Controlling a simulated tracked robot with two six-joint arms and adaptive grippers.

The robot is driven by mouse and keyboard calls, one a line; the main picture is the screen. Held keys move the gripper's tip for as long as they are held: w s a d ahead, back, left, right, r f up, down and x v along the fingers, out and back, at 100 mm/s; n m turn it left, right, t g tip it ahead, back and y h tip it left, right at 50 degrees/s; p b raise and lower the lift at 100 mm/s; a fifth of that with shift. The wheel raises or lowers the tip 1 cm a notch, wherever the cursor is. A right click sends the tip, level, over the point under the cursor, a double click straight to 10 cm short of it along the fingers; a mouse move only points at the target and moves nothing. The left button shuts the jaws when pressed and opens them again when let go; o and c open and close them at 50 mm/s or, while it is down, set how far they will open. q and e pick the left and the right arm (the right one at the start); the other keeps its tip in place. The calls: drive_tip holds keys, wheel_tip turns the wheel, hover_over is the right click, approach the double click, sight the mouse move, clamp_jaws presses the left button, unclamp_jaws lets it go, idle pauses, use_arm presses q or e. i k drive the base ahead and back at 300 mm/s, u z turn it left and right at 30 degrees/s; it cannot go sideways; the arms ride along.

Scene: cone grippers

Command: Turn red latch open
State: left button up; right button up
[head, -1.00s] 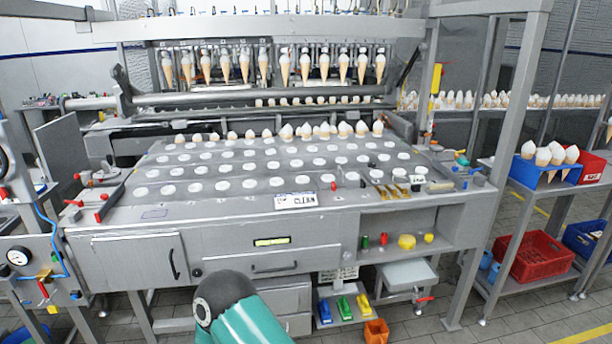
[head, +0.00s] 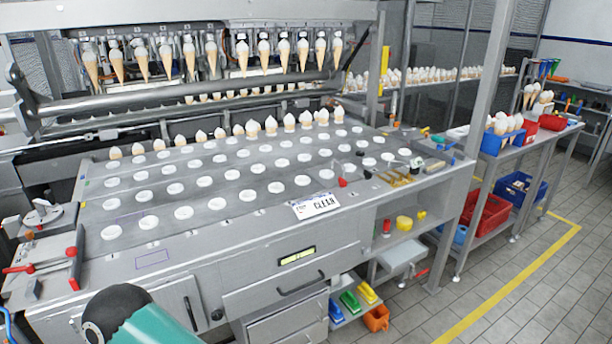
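Red-handled levers sit at the left front corner of the grey machine table (head: 160,235). One red lever (head: 74,268) with a ball knob stands near the edge, and another red handle (head: 20,268) lies to its left. A further red handle (head: 421,273) is under the shelf at the right. I cannot tell which of these is the red latch, or whether it is open. A dark and teal arm part of mine shows at the bottom left. Neither gripper shows in the head view.
Ice cream cones hang in a row above the table, and several stand along its back. A sign (head: 314,206) lies at the front edge. Blue (head: 503,138) and red crates (head: 484,214) stand on a rack at the right. The tiled floor at the lower right is clear.

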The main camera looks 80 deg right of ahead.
sight(342, 182)
drive_tip(key=u, duration=0.95)
drive_tip(key=i, duration=0.2)
drive_tip(key=z, duration=2.65)
drive_tip(key=i, duration=0.1)
drive_tip(key=z, duration=2.15)
drive_tip(key=i, duration=1.05)
drive_tip(key=u, duration=0.45)
